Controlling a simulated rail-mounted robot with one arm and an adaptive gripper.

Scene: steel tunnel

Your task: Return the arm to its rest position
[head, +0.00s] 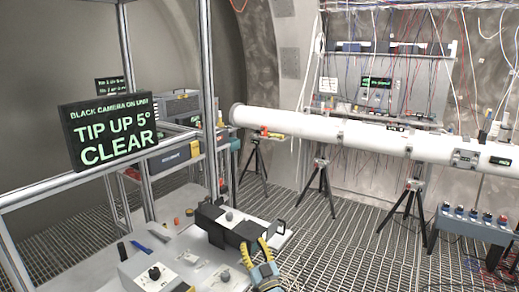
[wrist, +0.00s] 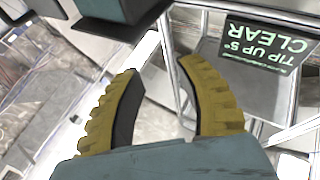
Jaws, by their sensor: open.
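My gripper (head: 254,243) is low in the middle of the head view, its yellow fingers pointing up toward the black camera unit (head: 215,219). In the wrist view my gripper (wrist: 160,68) has its two curved yellow fingers spread wide with nothing between them. The black camera unit sits above the grey bench at the bench's far right. The fingertips are close to its near side; I cannot tell whether they touch. A dark block (wrist: 115,25) at the top of the wrist view, beyond the fingertips, appears to be part of this unit.
A sign (head: 110,130) reading "TIP UP 5° CLEAR" hangs on the metal frame (head: 207,80) at left. The grey bench (head: 100,268) carries small tools and boxes. A long white tube (head: 330,127) on black tripods crosses behind.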

